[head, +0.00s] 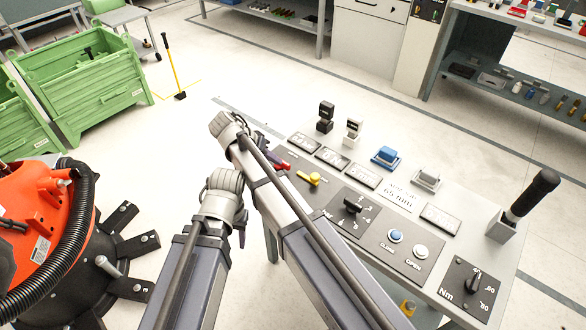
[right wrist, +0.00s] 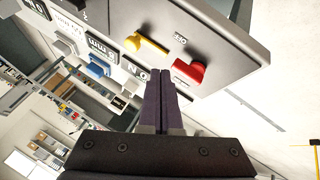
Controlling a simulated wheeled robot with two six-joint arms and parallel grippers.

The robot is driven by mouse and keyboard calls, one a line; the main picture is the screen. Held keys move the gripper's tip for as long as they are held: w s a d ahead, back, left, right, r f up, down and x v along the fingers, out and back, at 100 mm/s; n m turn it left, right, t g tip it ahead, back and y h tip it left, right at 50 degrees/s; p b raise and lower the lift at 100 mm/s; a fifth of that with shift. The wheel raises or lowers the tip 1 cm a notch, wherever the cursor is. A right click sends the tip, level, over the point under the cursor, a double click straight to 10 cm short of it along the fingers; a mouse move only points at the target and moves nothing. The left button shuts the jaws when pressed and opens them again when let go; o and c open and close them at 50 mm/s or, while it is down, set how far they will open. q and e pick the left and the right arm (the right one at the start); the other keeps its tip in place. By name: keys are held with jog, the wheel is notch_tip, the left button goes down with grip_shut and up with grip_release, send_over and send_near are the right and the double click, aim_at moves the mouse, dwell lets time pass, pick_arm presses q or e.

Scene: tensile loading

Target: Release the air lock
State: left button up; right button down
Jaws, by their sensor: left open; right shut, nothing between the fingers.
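A grey control panel (head: 380,218) carries a small red lever (head: 283,166) at its far left end and a yellow lever (head: 308,179) beside it. In the right wrist view the red lever (right wrist: 188,73) and yellow lever (right wrist: 147,43) show larger. My right gripper (head: 266,152) is shut and empty by the panel's left end; its fingertips (right wrist: 160,72) lie close to the red lever, and I cannot tell whether they touch. My left gripper (head: 242,236) is open left of the panel, mostly hidden by its own wrist. I cannot read an air lock label.
The panel also has a black knob (head: 352,205), blue button (head: 396,235), white button (head: 421,250), blue switch (head: 386,156) and a tall black handle (head: 532,195). Green crates (head: 80,72) and an orange machine (head: 40,220) stand left. Open floor lies beyond the panel.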

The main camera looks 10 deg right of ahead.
aim_at(315, 180)
jog(key=b+x, duration=0.7)
jog(key=x, duration=0.3)
jog(key=shift+s+a+f+b, duration=0.1)
jog(key=shift+a+b, duration=0.05)
jog(key=shift+b, duration=0.25)
jog(key=shift+s+d, duration=0.25)
jog(key=shift+d, duration=0.3)
jog(key=shift+s+d, duration=0.3)
jog(key=shift+d, duration=0.25)
jog(key=shift+s+d, duration=0.3)
jog(key=shift+d, duration=0.45)
jog(key=shift+s, duration=0.1)
jog(key=s+d, duration=0.2)
jog(key=shift+s+d, duration=0.1)
jog(key=shift+s, duration=0.3)
jog(key=shift+w, duration=0.1)
